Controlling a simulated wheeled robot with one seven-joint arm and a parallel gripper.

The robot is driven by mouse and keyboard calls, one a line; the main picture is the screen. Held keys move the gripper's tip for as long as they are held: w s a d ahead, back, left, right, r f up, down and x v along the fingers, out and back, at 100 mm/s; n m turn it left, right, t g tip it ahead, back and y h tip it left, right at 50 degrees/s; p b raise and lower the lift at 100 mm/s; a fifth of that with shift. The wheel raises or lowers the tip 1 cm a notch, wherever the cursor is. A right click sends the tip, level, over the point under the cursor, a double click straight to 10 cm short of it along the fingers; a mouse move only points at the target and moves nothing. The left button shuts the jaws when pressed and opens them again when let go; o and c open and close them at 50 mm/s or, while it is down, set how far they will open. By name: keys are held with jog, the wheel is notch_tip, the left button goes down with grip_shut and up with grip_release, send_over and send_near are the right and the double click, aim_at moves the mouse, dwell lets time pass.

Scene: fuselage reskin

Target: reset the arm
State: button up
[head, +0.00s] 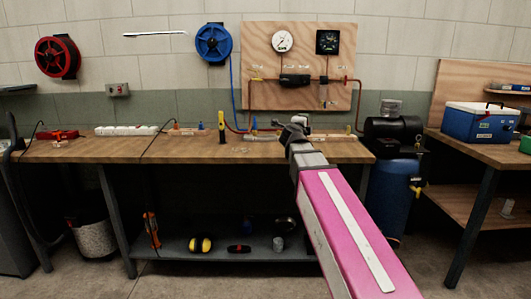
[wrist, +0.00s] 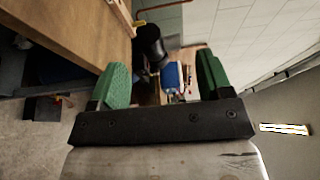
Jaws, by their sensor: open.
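My gripper (wrist: 158,68) shows in the wrist view with its two green fingers wide apart and nothing between them. The wrist view is turned on its side. In the head view my pink arm (head: 352,236) with a white stripe reaches forward from the lower right. Its grey and dark far end (head: 295,128) is in front of the workbench (head: 75,148). My green fingers cannot be made out there.
Tools and a white power strip (head: 126,130) lie on the bench. A plywood gauge panel (head: 262,45) is behind it. A black compressor on a blue tank (head: 391,190) stands right of the bench. A blue cooler (head: 478,124) sits on the right-hand table. Open air surrounds my fingers.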

jog(key=s+a+f+n+g+y, duration=0.2)
jog(key=f+n+y, duration=0.2)
jog(key=f+n, duration=0.4)
jog(key=s+a+f+n+g+y, duration=0.25)
jog(key=f+n+y, duration=0.2)
jog(key=f, duration=0.65)
jog(key=s+a+f+n+g+y, duration=0.1)
jog(key=s+a+f+n+y, duration=0.2)
jog(key=f+n, duration=0.5)
jog(key=s+d+f+g+h, duration=0.1)
jog(key=s+d+f+g, duration=0.2)
jog(key=s+f, duration=0.3)
jog(key=s+d+f+n+g+h, duration=0.1)
jog(key=s+d+f+g+h, duration=0.1)
jog(key=s+d+f+g, duration=0.2)
jog(key=s+d+f+n+g+h, duration=0.1)
jog(key=s+d+f+g, duration=0.2)
jog(key=s+f, duration=0.5)
notch_tip(320, 180, down, 2)
jog(key=shift+s+d+f+g, duration=0.1)
jog(key=shift+s+d+g, duration=0.1)
jog(key=shift+d+g, duration=0.3)
jog(key=shift+a+h, duration=0.1)
jog(key=shift+h, duration=0.15)
jog(key=shift+c, duration=0.3)
